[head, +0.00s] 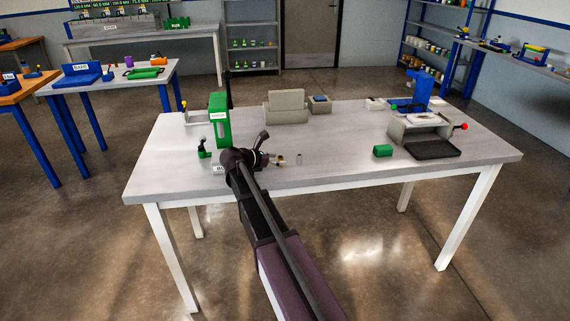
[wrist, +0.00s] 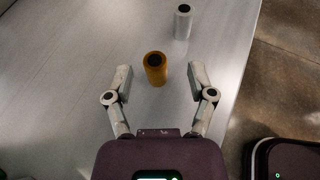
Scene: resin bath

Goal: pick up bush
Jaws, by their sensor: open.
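A bronze-coloured hollow bush (wrist: 155,69) stands upright on the grey table, with its dark bore facing up. It also shows in the head view (head: 281,161), just right of my wrist. My gripper (wrist: 159,76) is open, with one finger on each side of the bush in the wrist view. Gaps show between the bush and both fingers, and nothing is held. A grey hollow cylinder (wrist: 182,22) stands beyond the bush, and it also shows in the head view (head: 299,158). In the head view my wrist hides most of the fingers.
A green press-like stand (head: 219,118) stands behind my wrist on the left. A grey block holder (head: 286,105) is at the back. The table's front edge is close to the bush.

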